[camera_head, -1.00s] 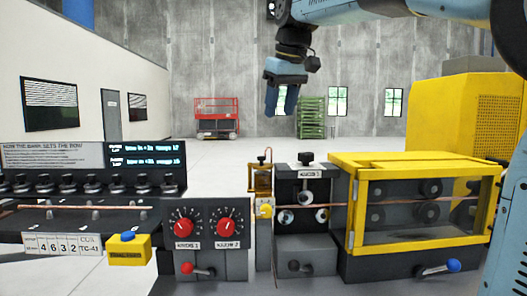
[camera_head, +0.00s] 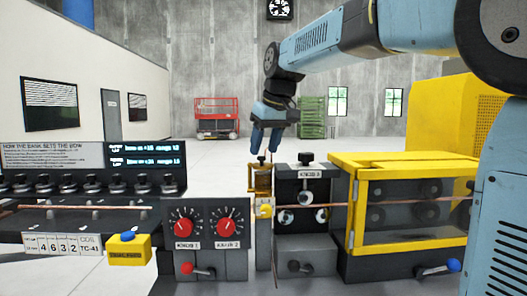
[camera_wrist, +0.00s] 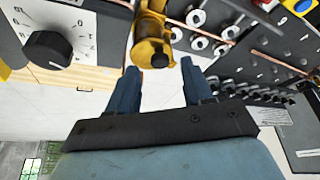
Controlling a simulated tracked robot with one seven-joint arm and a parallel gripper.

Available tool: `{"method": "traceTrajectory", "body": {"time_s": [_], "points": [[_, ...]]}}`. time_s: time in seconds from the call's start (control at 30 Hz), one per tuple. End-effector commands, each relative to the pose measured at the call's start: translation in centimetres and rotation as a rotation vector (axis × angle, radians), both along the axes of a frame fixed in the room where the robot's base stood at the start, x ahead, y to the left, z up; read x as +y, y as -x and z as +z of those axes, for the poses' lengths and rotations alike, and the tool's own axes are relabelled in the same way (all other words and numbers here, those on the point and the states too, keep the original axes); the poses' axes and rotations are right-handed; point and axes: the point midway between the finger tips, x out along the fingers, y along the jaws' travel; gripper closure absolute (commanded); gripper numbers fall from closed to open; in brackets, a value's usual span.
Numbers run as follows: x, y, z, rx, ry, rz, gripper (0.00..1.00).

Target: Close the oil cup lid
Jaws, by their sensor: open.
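The oil cup (camera_head: 260,181) is a small brass-yellow fitting standing left of the knob 3 block. In the wrist view the oil cup (camera_wrist: 152,35) shows just beyond my fingertips, roughly in line with the gap between them. Its lid is too small and partly hidden by the fingers, so I cannot tell how it sits. My gripper (camera_head: 265,150) points down, close above the cup's top. In the wrist view my gripper (camera_wrist: 160,82) is open, with nothing between its blue fingers.
The knob 3 block (camera_head: 305,195) stands close on the right, with a black knob on top. The yellow-framed guard box (camera_head: 405,200) is further right. The knob panel (camera_head: 207,230) and copper tube (camera_head: 85,208) are left. Open air lies above the machines.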

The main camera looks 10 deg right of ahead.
Motion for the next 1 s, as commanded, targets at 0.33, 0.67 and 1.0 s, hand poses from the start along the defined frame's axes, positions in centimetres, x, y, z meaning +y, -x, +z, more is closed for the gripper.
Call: {"method": "traceTrajectory", "body": {"time_s": [0.33, 0.67, 1.0], "points": [[0.4, -0.7, -1.9, 0.001, 0.000, 0.000, 0.50], [0.4, -0.7, -1.9, 0.000, 0.000, 0.000, 0.61], [0.4, -0.7, -1.9, 0.000, 0.000, 0.000, 0.94]]}}
